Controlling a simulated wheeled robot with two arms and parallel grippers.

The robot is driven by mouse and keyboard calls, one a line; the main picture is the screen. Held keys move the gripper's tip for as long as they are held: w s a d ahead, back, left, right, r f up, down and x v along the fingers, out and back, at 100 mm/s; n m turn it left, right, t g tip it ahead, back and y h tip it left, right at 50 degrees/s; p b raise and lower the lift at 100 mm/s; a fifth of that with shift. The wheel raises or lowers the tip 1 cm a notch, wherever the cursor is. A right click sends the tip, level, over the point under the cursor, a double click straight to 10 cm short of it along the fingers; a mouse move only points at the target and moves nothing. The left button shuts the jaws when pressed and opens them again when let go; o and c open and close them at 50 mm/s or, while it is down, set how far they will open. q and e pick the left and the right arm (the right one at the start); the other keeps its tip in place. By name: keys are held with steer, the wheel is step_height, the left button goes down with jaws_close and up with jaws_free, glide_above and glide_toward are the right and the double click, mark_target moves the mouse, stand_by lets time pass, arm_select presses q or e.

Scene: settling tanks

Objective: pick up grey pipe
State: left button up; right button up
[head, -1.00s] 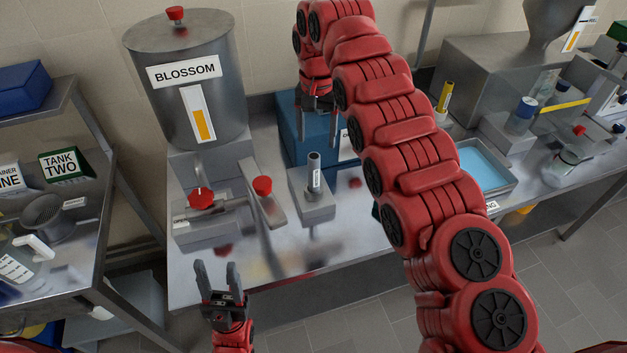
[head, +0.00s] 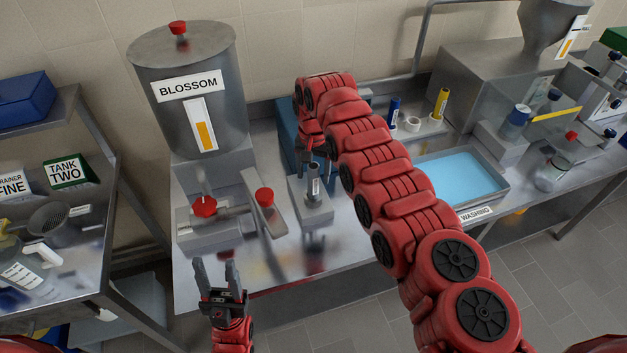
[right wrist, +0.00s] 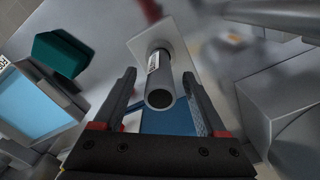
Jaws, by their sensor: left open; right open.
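The grey pipe (head: 314,182) stands upright in a pale grey block holder (head: 312,211) on the metal bench. It has a white label. In the right wrist view the pipe (right wrist: 159,85) is seen nearly end-on, its open end toward the camera. My right gripper (head: 316,170) is open just above and around the top of the pipe. In the right wrist view its fingers (right wrist: 157,95) lie on either side of the pipe, with a visible gap on the left. My left gripper (head: 219,277) is open and empty over the front edge of the bench.
The Blossom tank (head: 190,120) with red-handled valves (head: 205,206) stands to the left. A blue box (head: 289,128) is behind the holder. A washing tray (head: 460,172) of blue liquid, blue and yellow cylinders (head: 441,102) and a hopper machine (head: 490,75) are to the right.

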step_height(320, 180, down, 2)
steer(key=shift+c, duration=0.3)
jaws_close()
